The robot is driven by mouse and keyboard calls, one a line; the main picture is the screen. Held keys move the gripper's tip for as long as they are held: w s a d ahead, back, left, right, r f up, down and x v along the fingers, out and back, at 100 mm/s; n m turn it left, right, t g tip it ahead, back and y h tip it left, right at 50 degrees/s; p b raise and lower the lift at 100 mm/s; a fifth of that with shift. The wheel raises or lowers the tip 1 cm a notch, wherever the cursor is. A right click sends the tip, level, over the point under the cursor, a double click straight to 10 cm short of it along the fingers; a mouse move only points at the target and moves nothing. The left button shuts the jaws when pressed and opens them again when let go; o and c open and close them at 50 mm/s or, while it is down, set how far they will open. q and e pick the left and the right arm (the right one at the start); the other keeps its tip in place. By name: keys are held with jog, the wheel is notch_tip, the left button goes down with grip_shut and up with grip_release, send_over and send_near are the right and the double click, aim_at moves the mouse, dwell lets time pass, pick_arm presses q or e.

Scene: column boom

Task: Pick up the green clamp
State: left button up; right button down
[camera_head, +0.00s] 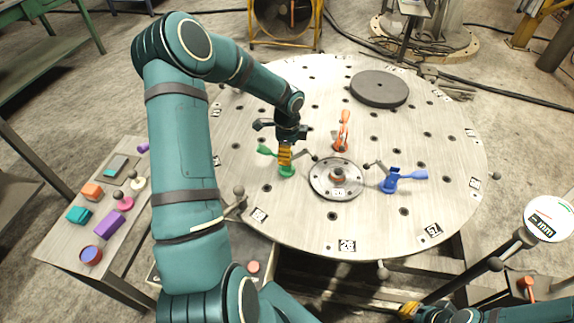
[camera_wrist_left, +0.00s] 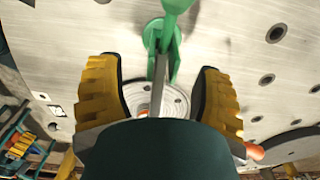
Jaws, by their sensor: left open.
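The green clamp (camera_head: 287,173) stands on the round perforated metal table, left of the central disc. Its green handle sticks out to the left. My left gripper (camera_head: 286,157) is right over it, pointing down, and hides part of it. In the left wrist view the green clamp (camera_wrist_left: 167,50) lies between the two yellow-padded fingers of my left gripper (camera_wrist_left: 158,80). The fingers are wide open, with a gap on each side of the clamp. A yellow pad of my right gripper (camera_head: 409,310) shows at the bottom edge; its jaws cannot be made out.
A blue clamp (camera_head: 396,182) and an orange clamp (camera_head: 342,132) stand around the central disc (camera_head: 323,186). A dark grey disc (camera_head: 379,88) lies at the back. A side table (camera_head: 75,244) with several small objects stands left. A round gauge (camera_head: 548,219) stands at right.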

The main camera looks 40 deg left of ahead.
pick_arm(q)
notch_tip(320, 180, down, 4)
jog(key=shift+a+r+b, duration=0.15)
jog(key=shift+b, duration=0.25)
jog(key=shift+r, duration=0.1)
grip_shut()
notch_tip(320, 180, up, 10)
jog(key=shift+w+r+p, duration=0.1)
jog(key=shift+p, duration=1.15)
